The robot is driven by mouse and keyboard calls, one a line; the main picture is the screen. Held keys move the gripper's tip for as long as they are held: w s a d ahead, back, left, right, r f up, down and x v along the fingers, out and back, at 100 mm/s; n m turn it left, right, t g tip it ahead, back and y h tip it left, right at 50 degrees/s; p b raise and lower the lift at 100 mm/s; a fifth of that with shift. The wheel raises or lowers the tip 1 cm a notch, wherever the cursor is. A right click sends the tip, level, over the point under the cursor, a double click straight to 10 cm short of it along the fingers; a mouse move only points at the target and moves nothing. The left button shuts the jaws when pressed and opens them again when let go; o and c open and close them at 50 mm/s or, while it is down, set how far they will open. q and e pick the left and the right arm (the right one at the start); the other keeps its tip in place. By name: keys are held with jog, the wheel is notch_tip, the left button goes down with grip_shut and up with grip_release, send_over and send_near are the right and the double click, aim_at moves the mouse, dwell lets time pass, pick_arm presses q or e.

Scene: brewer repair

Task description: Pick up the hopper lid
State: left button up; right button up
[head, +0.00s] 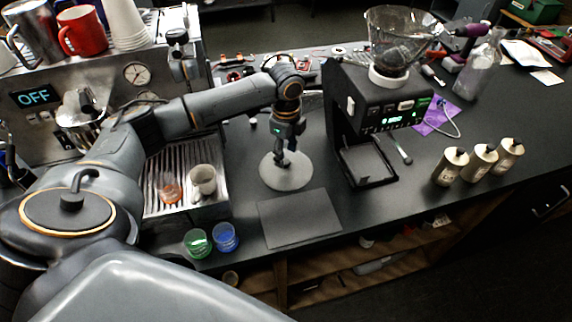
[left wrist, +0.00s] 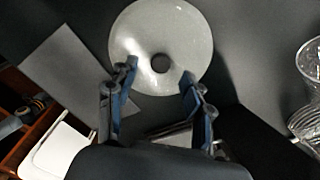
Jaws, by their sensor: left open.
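The hopper lid (head: 287,171) is a pale grey translucent disc lying flat on the dark counter, between the espresso machine and the grinder. In the left wrist view the lid (left wrist: 185,32) shows a dark round knob (left wrist: 160,63) at its middle. My left gripper (head: 284,160) points down over the lid's middle in the head view. In the left wrist view my left gripper (left wrist: 158,83) is open and empty, its fingers on either side of the knob's line. I cannot tell whether the fingertips touch the lid. My right gripper does not show.
The grinder (head: 375,105) with its clear hopper (head: 400,35) stands right of the lid. A dark mat (head: 298,218) lies in front. The espresso machine (head: 100,62) is on the left. Several canisters (head: 450,166) stand at right. Green (head: 197,242) and blue (head: 225,237) cups stand near the front edge.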

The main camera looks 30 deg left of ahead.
aim_at(286, 161)
pick_arm(q)
jog(key=shift+w+f, duration=0.1)
jog(key=shift+f, duration=1.45)
grip_shut()
jog(key=shift+r, duration=0.2)
